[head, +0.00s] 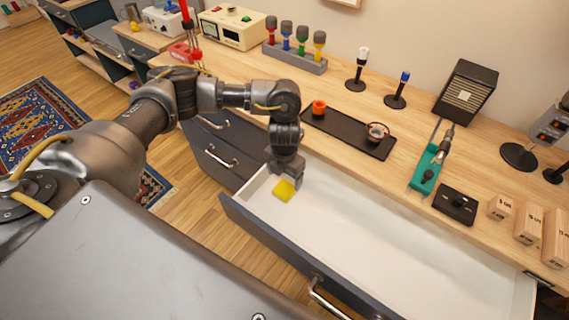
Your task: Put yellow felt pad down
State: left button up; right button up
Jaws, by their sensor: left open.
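The yellow felt pad (284,190) lies in the left end of the open white drawer (370,245), on or just above its floor; I cannot tell exactly which. My left gripper (287,181) points down into the drawer right at the pad, its fingers open. Part of the fingers is hidden behind the pad and the wrist. My right gripper is not in view.
The drawer's dark front (270,245) stands out from the wooden counter (345,103). On the counter are a black tray (345,134), a teal holder (424,170), a black box (455,205) and wooden blocks (528,222). The drawer's right part is empty.

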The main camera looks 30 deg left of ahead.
aim_at(284, 188)
pick_arm(q)
notch_tip(284, 188, up, 6)
jog(key=shift+f, duration=0.1)
dwell(0.6)
